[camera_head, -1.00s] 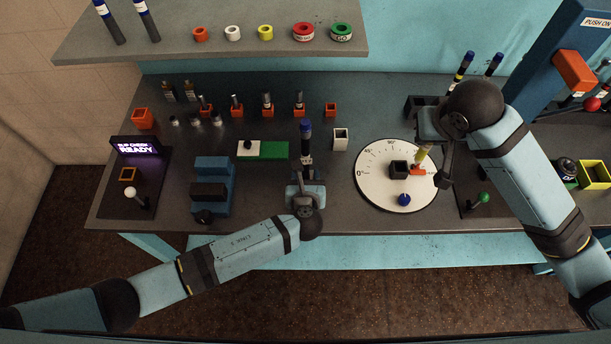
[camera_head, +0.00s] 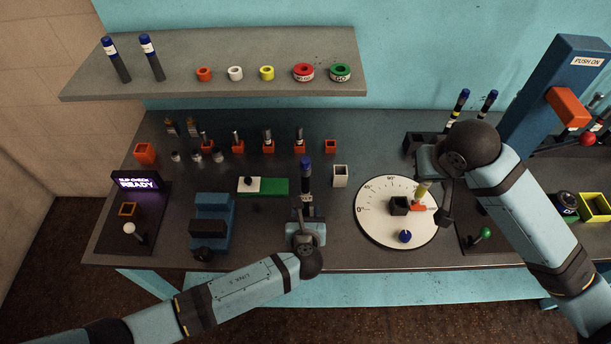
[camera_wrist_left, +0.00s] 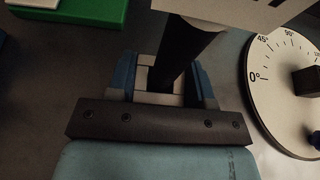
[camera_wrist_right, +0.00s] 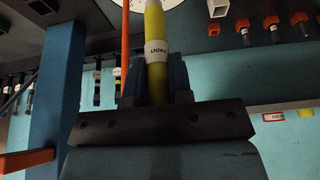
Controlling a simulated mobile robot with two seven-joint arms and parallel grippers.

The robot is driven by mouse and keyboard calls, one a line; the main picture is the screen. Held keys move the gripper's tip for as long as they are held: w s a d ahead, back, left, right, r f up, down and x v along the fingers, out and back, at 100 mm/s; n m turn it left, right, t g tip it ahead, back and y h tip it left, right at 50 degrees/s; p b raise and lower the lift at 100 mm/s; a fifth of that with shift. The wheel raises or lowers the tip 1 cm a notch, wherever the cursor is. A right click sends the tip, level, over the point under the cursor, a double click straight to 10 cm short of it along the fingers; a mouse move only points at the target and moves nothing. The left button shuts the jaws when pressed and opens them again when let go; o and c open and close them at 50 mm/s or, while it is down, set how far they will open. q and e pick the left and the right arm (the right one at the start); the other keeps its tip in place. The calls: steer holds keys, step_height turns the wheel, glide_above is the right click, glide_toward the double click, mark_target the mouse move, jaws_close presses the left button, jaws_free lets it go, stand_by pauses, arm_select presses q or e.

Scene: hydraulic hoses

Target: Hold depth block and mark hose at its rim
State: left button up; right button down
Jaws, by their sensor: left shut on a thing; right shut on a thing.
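My left gripper (camera_head: 306,215) is shut on a dark hose (camera_head: 306,185) with a blue end and a white label, held upright. In the left wrist view the hose (camera_wrist_left: 182,50) rises between the fingers, with pale grey faces around its base. My right gripper (camera_head: 430,172) is shut on a yellow paint marker (camera_head: 422,190), partly hidden by the arm and above the dial's right side. The marker (camera_wrist_right: 156,60) shows its label in the right wrist view. A white hollow block (camera_head: 340,176) stands right of the hose; I cannot tell whether it is the depth block.
A white angle dial (camera_head: 375,232) carries a black square socket (camera_head: 399,206), an orange pointer and a blue knob (camera_head: 405,236). A green-and-white block (camera_head: 275,186) and a blue vise (camera_head: 212,220) lie left of the hose. Orange holders line the back. A shelf (camera_head: 200,90) overhangs behind.

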arm_select(q)
steer(key=o, duration=1)
steer(key=shift+s, duration=0.1)
